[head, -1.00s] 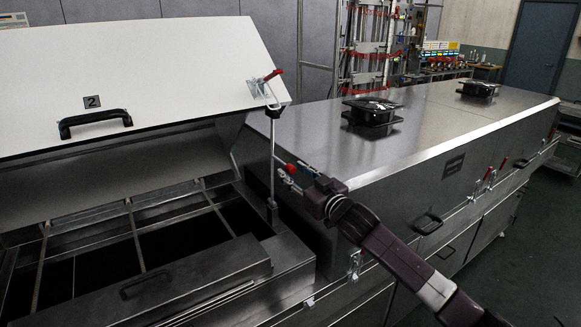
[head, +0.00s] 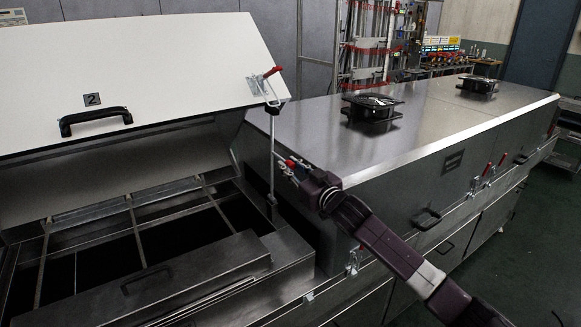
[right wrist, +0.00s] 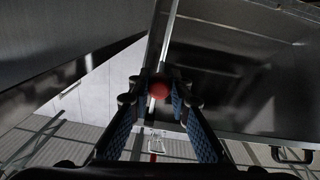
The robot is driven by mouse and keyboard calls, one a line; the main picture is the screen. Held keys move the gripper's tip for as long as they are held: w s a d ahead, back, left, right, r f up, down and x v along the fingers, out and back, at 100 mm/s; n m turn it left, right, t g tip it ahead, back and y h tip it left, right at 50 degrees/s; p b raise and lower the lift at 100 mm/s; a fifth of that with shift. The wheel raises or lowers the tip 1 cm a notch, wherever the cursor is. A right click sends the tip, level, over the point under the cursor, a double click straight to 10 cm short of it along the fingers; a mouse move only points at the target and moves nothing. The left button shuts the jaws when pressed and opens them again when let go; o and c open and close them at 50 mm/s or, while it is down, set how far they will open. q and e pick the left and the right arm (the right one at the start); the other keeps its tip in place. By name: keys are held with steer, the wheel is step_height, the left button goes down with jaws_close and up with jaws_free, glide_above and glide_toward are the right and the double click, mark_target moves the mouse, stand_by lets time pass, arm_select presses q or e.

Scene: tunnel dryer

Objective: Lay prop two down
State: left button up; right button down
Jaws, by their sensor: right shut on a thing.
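Lid two (head: 150,60), a white panel marked 2 with a black handle, stands open at the left. Prop two (head: 272,150) is a thin upright metal rod from the rim of the open tank (head: 290,250) to the lid's lower right corner. My right gripper (head: 287,164) is beside the rod at about mid-height. In the right wrist view my right gripper (right wrist: 160,92) is shut on a red ball knob (right wrist: 159,87), with the rod (right wrist: 169,40) running up behind it. My left gripper is not in view.
A red-handled clamp (head: 270,74) sits at the lid's corner. The closed steel dryer housing (head: 400,130) fills the right, with black fans (head: 371,110) on top. A loose steel cover (head: 150,285) with a handle lies across the tank's front.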

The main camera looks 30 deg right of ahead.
steer(key=shift+a, duration=0.1)
steer(key=a+f+n+b, duration=0.1)
steer(key=a+f+n, duration=0.2)
steer(key=a+n, duration=0.4)
steer(key=shift+a, duration=1.6)
steer(key=c, duration=1.8)
jaws_free()
steer(key=shift+o, duration=0.2)
steer(key=shift+s, duration=0.1)
steer(key=s, duration=1.1)
steer(key=shift+s+a+f, duration=0.2)
steer(key=shift+s, duration=0.2)
